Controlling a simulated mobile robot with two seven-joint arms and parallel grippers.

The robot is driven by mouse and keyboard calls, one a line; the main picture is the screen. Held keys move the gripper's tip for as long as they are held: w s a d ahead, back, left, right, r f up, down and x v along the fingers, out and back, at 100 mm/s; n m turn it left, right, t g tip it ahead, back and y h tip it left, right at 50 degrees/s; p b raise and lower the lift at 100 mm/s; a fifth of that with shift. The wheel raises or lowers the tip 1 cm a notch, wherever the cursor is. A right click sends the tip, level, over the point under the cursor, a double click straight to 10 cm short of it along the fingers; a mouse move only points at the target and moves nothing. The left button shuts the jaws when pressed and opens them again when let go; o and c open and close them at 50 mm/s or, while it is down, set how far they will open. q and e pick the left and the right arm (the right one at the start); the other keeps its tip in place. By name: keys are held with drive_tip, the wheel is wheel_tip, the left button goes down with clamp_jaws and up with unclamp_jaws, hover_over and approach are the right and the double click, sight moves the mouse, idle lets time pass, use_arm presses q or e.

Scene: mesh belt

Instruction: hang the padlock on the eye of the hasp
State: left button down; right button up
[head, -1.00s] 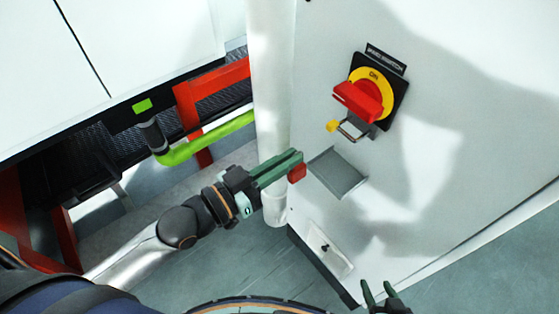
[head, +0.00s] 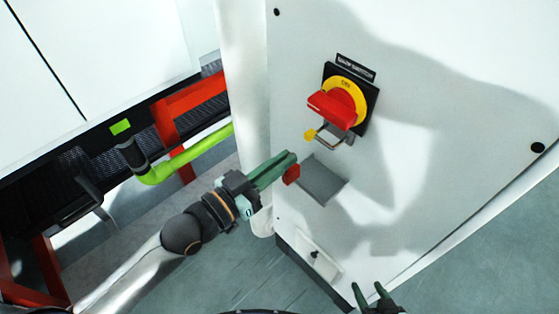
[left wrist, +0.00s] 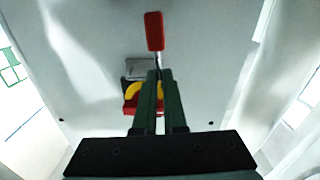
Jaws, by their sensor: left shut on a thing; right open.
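The padlock (head: 291,174) has a red body and hangs at the tips of my left gripper (head: 290,157), which is shut on it. In the left wrist view its red body (left wrist: 154,31) and part of its metal shackle (left wrist: 158,62) show beyond the fingertips. The hasp (head: 334,138) is a metal loop with a yellow piece (head: 310,135), below the red switch handle on the white cabinet. The padlock is lower and left of the hasp, apart from it in the picture. My right gripper (head: 370,294) is open and empty at the bottom edge.
The red and yellow rotary switch (head: 335,108) sits on the white cabinet (head: 430,120). A grey shelf (head: 322,181) juts out below the hasp. A white column (head: 243,75), a green pipe (head: 185,160) and a red frame (head: 190,100) stand left.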

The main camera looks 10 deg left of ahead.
sight(314, 138)
use_arm(q)
drive_tip(key=shift+r, duration=0.15)
wheel_tip(314, 138, up, 6)
drive_tip(key=s+d+p, duration=0.2)
drive_tip(key=p, duration=0.2)
drive_tip(key=shift+d+f, duration=0.2)
drive_tip(key=shift+d, duration=0.05)
idle(0.5)
drive_tip(key=shift+w+d, duration=0.1)
drive_tip(key=shift+w, duration=0.1)
idle(0.4)
drive_tip(key=shift+x, duration=0.85)
drive_tip(key=shift+x, duration=1.5)
